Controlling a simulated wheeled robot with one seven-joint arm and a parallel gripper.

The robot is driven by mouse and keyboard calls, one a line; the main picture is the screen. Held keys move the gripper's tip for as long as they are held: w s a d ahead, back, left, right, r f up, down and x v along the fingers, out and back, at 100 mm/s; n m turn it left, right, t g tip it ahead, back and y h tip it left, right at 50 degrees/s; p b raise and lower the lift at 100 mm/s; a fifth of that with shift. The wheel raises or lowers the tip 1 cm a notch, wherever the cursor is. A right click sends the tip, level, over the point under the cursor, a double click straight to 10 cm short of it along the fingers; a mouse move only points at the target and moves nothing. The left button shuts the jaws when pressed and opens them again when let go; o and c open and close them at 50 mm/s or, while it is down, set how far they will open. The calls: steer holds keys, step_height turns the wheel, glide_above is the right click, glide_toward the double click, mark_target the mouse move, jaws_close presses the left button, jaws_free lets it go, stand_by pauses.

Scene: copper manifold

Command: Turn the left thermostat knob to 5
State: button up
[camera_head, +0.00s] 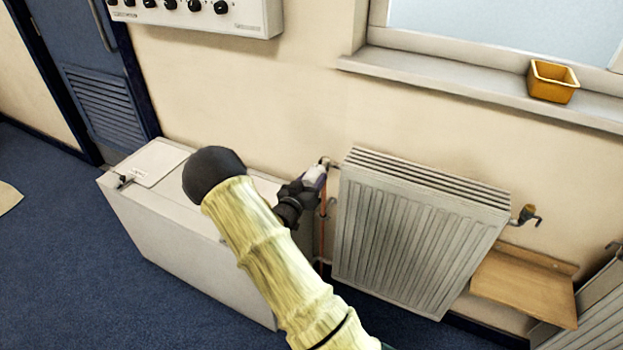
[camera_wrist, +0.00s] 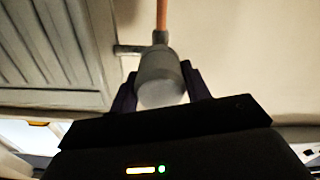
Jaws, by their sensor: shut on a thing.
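The left thermostat knob (camera_head: 319,173) is a pale knob on the pipe at the upper left corner of the white radiator (camera_head: 415,235). My gripper (camera_head: 309,184) reaches it from the lower left and partly hides it in the head view. In the wrist view, the grey-white rounded knob (camera_wrist: 160,80) sits between the two dark fingers of my gripper (camera_wrist: 159,88), which is shut on it. A copper pipe (camera_wrist: 162,15) meets the knob's far end. No numbers or marks on the knob are readable.
A white cabinet (camera_head: 165,235) stands left of the radiator, under my arm. A brass-coloured valve (camera_head: 527,212) sits at the radiator's right. A wooden shelf (camera_head: 525,283) and another radiator (camera_head: 597,318) are further right. A yellow pot (camera_head: 553,82) stands on the windowsill.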

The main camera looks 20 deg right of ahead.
stand_by(0.3)
steer(key=o, duration=1)
steer(key=shift+c, duration=0.2)
steer(key=v, duration=1.7)
steer(key=shift+s+a, duration=0.2)
steer(key=shift+a, duration=0.05)
